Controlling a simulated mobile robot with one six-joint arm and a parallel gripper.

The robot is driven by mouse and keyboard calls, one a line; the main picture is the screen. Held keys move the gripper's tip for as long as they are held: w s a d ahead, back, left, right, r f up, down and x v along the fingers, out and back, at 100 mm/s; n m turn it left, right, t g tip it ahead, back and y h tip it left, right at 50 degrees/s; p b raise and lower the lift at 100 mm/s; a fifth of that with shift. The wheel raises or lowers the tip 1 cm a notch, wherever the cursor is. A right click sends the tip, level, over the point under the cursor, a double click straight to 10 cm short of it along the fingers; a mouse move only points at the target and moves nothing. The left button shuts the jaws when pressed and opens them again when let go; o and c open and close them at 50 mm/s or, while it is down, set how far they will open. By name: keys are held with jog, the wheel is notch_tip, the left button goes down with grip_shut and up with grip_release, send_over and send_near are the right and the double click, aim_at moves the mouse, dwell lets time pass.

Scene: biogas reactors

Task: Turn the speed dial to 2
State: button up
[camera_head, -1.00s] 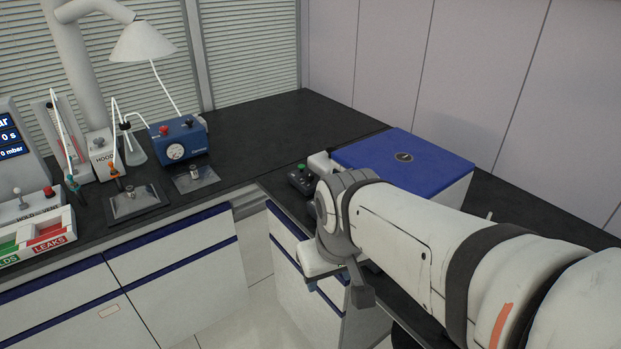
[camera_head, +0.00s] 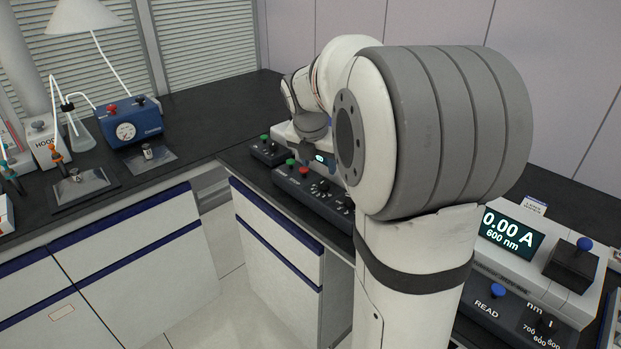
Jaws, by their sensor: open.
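A long black control box (camera_head: 300,196) stands on the right-hand bench beside my arm. It has a green button (camera_head: 290,163), a red button (camera_head: 304,171) and a dark knob (camera_head: 323,186). A smaller black box (camera_head: 268,152) with a green button and a dark knob sits just behind it. I cannot read the markings on either box, so I cannot tell which knob is the speed dial or its setting. My gripper is not visible; my arm's large links cover the bench right of the boxes.
A spectrophotometer reading 0.00 A, 600 nm (camera_head: 512,235) is at the right, with a black READ box (camera_head: 505,315) before it. The back corner bench (camera_head: 220,115) is clear.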

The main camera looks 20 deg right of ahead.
aim_at(324, 181)
jog(key=shift+n, duration=0.5)
jog(key=x, duration=0.4)
jog(key=b+x, duration=0.1)
jog(key=x, duration=0.3)
jog(key=shift+w+d+f, duration=0.1)
jog(key=shift+w+d, duration=0.15)
jog(key=shift+w, duration=0.05)
jog(key=c, duration=1)
jog(key=shift+r+n+p, duration=0.3)
jog(key=shift+p, duration=0.35)
jog(key=shift+f+p, duration=0.15)
jog(key=shift+p, duration=0.2)
jog(key=shift+f+n, duration=0.1)
jog(key=shift+n, duration=0.2)
